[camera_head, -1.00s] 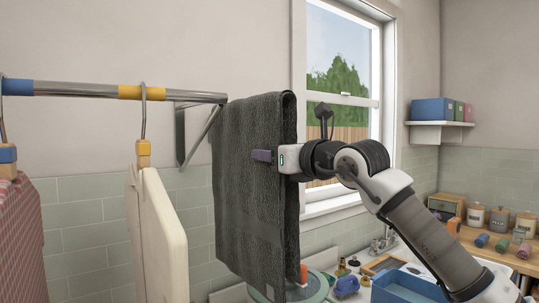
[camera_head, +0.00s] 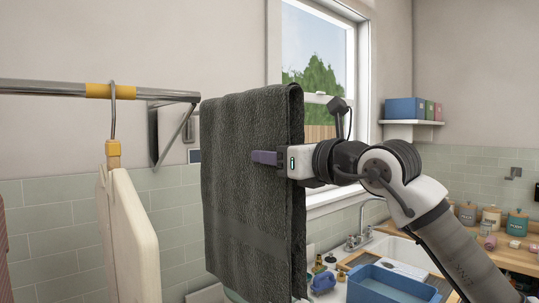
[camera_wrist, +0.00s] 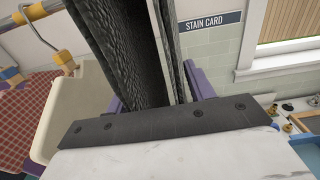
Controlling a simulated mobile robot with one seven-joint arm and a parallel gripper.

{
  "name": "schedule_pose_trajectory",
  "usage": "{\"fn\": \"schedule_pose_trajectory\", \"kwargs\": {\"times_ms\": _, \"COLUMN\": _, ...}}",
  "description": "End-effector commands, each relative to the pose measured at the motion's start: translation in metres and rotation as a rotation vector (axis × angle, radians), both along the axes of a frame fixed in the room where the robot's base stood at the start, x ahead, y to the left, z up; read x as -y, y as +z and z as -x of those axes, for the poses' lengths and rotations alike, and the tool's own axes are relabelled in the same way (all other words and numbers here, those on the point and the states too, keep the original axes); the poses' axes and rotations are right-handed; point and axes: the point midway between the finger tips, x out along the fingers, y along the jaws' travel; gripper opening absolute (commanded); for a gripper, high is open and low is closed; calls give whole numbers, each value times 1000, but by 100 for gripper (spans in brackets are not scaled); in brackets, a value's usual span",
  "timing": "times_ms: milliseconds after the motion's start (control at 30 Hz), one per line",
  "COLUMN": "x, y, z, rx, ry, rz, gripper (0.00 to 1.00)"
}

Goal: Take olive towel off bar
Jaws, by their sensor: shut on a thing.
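The towel (camera_head: 245,200), dark grey to my eye rather than clearly olive, hangs folded and upright in the middle of the head view. My gripper (camera_head: 268,158) is shut on it from the right at mid-height, with a purple finger across its near face. The metal bar (camera_head: 50,88) comes in from the left, and its tip shows right at the towel's upper left edge. No bar shows beyond the towel; I cannot tell if they touch. In the wrist view the towel (camera_wrist: 115,50) stands between the purple fingers, and the bar (camera_wrist: 38,10) is at upper left.
A cream board (camera_head: 125,225) hangs from the bar by a hook, left of the towel. A red checked cloth (camera_wrist: 20,120) hangs further left. A wall bracket (camera_head: 165,130) is close behind the bar tip. A blue basin (camera_head: 390,285) sits below right.

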Motion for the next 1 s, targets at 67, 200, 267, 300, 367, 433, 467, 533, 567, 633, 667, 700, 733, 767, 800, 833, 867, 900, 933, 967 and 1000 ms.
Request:
{"fn": "schedule_pose_trajectory", "kwargs": {"times_ms": 67, "x": 5, "y": 3, "z": 6, "rx": 7, "ry": -1, "rz": -4, "gripper": 0}}
{"fn": "schedule_pose_trajectory", "kwargs": {"times_ms": 200, "x": 12, "y": 3, "z": 16, "rx": 7, "ry": -2, "rz": -4, "gripper": 0}}
{"fn": "schedule_pose_trajectory", "kwargs": {"times_ms": 267, "x": 15, "y": 4, "z": 21, "rx": 7, "ry": -1, "rz": -4, "gripper": 0}}
{"fn": "schedule_pose_trajectory", "kwargs": {"times_ms": 300, "x": 17, "y": 3, "z": 23, "rx": 6, "ry": -1, "rz": -5, "gripper": 0}}
{"fn": "schedule_pose_trajectory", "kwargs": {"times_ms": 367, "x": 21, "y": 3, "z": 27, "rx": 6, "ry": -2, "rz": -4, "gripper": 0}}
{"fn": "schedule_pose_trajectory", "kwargs": {"times_ms": 433, "x": 24, "y": 3, "z": 32, "rx": 7, "ry": -3, "rz": -5, "gripper": 0}}
{"fn": "schedule_pose_trajectory", "kwargs": {"times_ms": 467, "x": 26, "y": 4, "z": 35, "rx": 7, "ry": -2, "rz": -4, "gripper": 0}}
{"fn": "schedule_pose_trajectory", "kwargs": {"times_ms": 533, "x": 29, "y": 3, "z": 40, "rx": 7, "ry": -2, "rz": -4, "gripper": 0}}
{"fn": "schedule_pose_trajectory", "kwargs": {"times_ms": 567, "x": 31, "y": 3, "z": 41, "rx": 7, "ry": -2, "rz": -4, "gripper": 0}}
{"fn": "schedule_pose_trajectory", "kwargs": {"times_ms": 633, "x": 34, "y": 2, "z": 46, "rx": 6, "ry": -3, "rz": -3, "gripper": 0}}
{"fn": "schedule_pose_trajectory", "kwargs": {"times_ms": 667, "x": 36, "y": 2, "z": 48, "rx": 7, "ry": -3, "rz": -3, "gripper": 0}}
{"fn": "schedule_pose_trajectory", "kwargs": {"times_ms": 700, "x": 38, "y": 3, "z": 51, "rx": 8, "ry": -2, "rz": -3, "gripper": 0}}
{"fn": "schedule_pose_trajectory", "kwargs": {"times_ms": 733, "x": 39, "y": 3, "z": 54, "rx": 8, "ry": -2, "rz": -3, "gripper": 0}}
{"fn": "schedule_pose_trajectory", "kwargs": {"times_ms": 767, "x": 40, "y": 3, "z": 56, "rx": 8, "ry": -1, "rz": -3, "gripper": 0}}
{"fn": "schedule_pose_trajectory", "kwargs": {"times_ms": 800, "x": 43, "y": 3, "z": 58, "rx": 7, "ry": -2, "rz": -4, "gripper": 0}}
{"fn": "schedule_pose_trajectory", "kwargs": {"times_ms": 833, "x": 44, "y": 3, "z": 60, "rx": 6, "ry": -2, "rz": -3, "gripper": 0}}
{"fn": "schedule_pose_trajectory", "kwargs": {"times_ms": 867, "x": 46, "y": 3, "z": 62, "rx": 6, "ry": -3, "rz": -3, "gripper": 0}}
{"fn": "schedule_pose_trajectory", "kwargs": {"times_ms": 900, "x": 48, "y": 3, "z": 65, "rx": 6, "ry": -3, "rz": -3, "gripper": 0}}
{"fn": "schedule_pose_trajectory", "kwargs": {"times_ms": 933, "x": 50, "y": 3, "z": 67, "rx": 7, "ry": -3, "rz": -5, "gripper": 0}}
{"fn": "schedule_pose_trajectory", "kwargs": {"times_ms": 967, "x": 51, "y": 3, "z": 70, "rx": 6, "ry": -2, "rz": -5, "gripper": 0}}
{"fn": "schedule_pose_trajectory", "kwargs": {"times_ms": 1000, "x": 53, "y": 3, "z": 72, "rx": 6, "ry": -2, "rz": -5, "gripper": 0}}
